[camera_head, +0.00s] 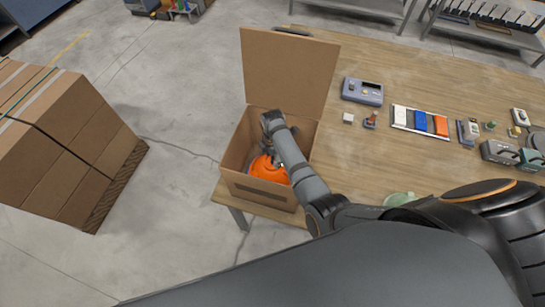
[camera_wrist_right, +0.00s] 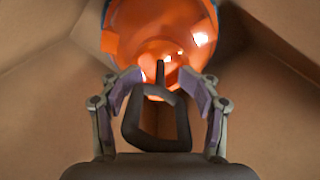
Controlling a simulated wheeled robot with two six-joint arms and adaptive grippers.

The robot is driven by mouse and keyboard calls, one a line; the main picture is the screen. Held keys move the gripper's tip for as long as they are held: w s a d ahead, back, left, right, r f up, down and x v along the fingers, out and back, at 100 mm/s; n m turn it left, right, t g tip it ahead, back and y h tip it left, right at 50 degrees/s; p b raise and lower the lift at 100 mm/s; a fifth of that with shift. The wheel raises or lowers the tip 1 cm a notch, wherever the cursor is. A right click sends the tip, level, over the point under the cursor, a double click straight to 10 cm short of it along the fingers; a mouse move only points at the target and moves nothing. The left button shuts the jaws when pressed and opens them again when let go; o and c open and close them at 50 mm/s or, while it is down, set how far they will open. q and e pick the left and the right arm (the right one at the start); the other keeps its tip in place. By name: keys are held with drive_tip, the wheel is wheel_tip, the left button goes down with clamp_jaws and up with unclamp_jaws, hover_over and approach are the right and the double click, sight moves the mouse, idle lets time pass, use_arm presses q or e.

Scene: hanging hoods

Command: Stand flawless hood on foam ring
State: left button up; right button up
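An orange hood (camera_head: 266,169) lies inside the open cardboard box (camera_head: 238,140); my right arm covers part of it. In the right wrist view the shiny orange hood (camera_wrist_right: 160,30) is at the top, with a dark loop (camera_wrist_right: 157,125) in front of it. My right gripper (camera_wrist_right: 161,78) is inside the box, its two fingers apart on either side of the loop, with gaps showing. Whether the hood has flaws cannot be told. I cannot clearly make out a foam ring; a pale green item (camera_head: 398,198) is partly hidden behind my arm. My left gripper is out of view.
The box stands at the left end of the wooden table (camera_head: 420,80), its lid flap (camera_head: 288,70) upright. A blue-grey device (camera_head: 362,91), a tray with coloured blocks (camera_head: 420,122) and several small items lie to the right.

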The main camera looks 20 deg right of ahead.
drive_tip(key=shift+o, duration=0.5)
wheel_tip(320, 180, up, 7)
drive_tip(key=shift+r, duration=0.2)
